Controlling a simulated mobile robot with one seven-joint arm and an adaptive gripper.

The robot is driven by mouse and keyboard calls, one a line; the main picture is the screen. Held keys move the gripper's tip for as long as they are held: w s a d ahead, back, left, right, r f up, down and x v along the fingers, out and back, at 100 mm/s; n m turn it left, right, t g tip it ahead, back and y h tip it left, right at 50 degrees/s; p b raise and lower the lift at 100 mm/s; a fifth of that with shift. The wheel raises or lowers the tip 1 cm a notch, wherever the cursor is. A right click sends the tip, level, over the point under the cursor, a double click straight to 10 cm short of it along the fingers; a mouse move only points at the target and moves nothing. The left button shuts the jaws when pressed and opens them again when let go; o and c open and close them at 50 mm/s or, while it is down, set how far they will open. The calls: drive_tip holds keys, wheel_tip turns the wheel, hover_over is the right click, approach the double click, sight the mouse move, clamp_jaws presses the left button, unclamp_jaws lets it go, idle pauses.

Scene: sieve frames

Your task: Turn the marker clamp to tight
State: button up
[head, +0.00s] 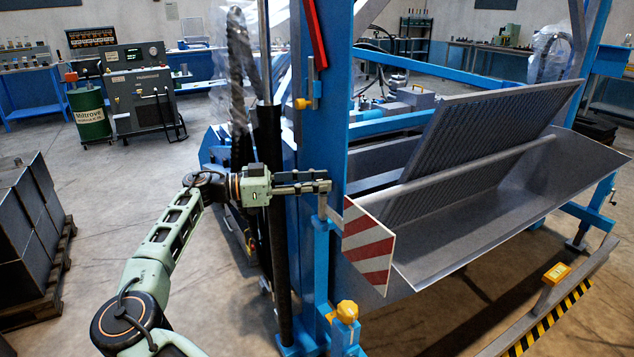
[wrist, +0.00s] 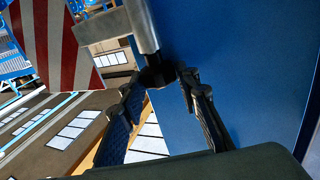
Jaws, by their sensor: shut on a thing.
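The red-and-white striped marker plate (head: 368,246) hangs at the side of the blue frame, carried by a grey metal bracket (head: 328,212). The plate also shows at the upper left of the wrist view (wrist: 65,45). In the wrist view a grey rod (wrist: 142,25) ends in a dark knob (wrist: 156,72), which I take for the marker clamp. My gripper (head: 326,186) reaches from the left to the top of the bracket. In the wrist view its two fingers (wrist: 160,84) close around the dark knob. The fingers hide part of the knob, and its turn position cannot be read.
A blue upright (head: 338,110) stands right behind my gripper. A grey trough with a tilted mesh screen (head: 470,135) lies to the right. A blue post with a yellow knob (head: 346,312) stands below. Dark stacked boxes (head: 30,235) stand at the left; floor between is clear.

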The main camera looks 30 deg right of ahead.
drive_tip(key=o, duration=1.2)
drive_tip(key=shift+c, duration=0.2)
drive_tip(key=v, duration=1.2)
